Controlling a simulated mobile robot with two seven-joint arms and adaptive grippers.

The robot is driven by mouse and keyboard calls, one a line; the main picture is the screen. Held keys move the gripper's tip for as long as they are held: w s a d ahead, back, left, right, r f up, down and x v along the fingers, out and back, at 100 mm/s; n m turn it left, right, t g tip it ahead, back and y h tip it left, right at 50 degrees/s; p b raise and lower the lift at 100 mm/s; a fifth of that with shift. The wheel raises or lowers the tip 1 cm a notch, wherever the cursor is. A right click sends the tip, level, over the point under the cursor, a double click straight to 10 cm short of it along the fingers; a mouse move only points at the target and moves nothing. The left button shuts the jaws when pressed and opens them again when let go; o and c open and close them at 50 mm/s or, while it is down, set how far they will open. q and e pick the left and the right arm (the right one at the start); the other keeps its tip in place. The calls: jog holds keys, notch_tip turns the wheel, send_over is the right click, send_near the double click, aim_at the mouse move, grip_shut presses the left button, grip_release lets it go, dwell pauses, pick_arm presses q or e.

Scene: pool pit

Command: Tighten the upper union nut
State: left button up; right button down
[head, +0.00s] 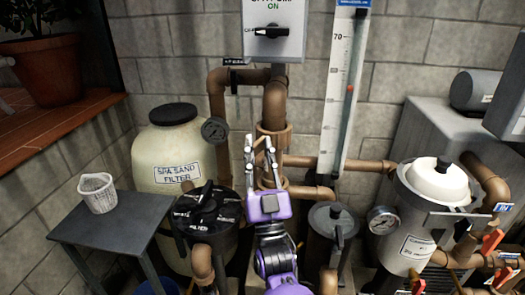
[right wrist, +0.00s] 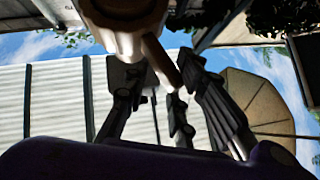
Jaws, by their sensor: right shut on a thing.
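The upper union nut (head: 282,132) is a brown ribbed collar on the upright brown pipe in the middle of the head view. My right gripper (head: 259,146), purple with grey fingers, reaches up from below, its fingertips at the nut's lower left. The right wrist view shows the fingers (right wrist: 160,85) closed around a brown bar (right wrist: 165,65) that juts from a pale round collar (right wrist: 125,40). I take this to be part of the nut; the exact contact is partly hidden by the fingers. My left gripper is not in view.
A sand filter tank (head: 165,160) with a gauge and a black multiport valve (head: 207,215) stand close on the left. A lidded grey canister (head: 333,222) and a white filter housing (head: 432,190) stand right. A small table (head: 110,230) holds a white basket (head: 97,192).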

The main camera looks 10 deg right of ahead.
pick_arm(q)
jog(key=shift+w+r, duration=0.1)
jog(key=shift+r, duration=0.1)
pick_arm(e)
jog(key=r, duration=0.1)
jog(key=a+r, duration=0.1)
jog(key=r, duration=0.1)
jog(key=shift+s+a+r+t, duration=0.1)
jog(key=shift+a+t, duration=0.2)
jog(key=shift+a, duration=0.05)
jog(key=c, duration=1.9)
grip_release()
jog(key=shift+o, duration=0.5)
jog(key=shift+w+a, duration=0.25)
jog(key=shift+w, duration=0.15)
jog(key=shift+s+f, duration=0.1)
jog(key=shift+f, duration=0.55)
jog(key=shift+d+f, duration=0.1)
jog(key=shift+f, duration=0.05)
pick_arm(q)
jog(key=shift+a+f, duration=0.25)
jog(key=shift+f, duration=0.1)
pick_arm(e)
jog(key=v, duration=1.1)
jog(key=shift+s+f, duration=0.2)
jog(key=shift+s, duration=0.2)
jog(key=shift+d, duration=0.1)
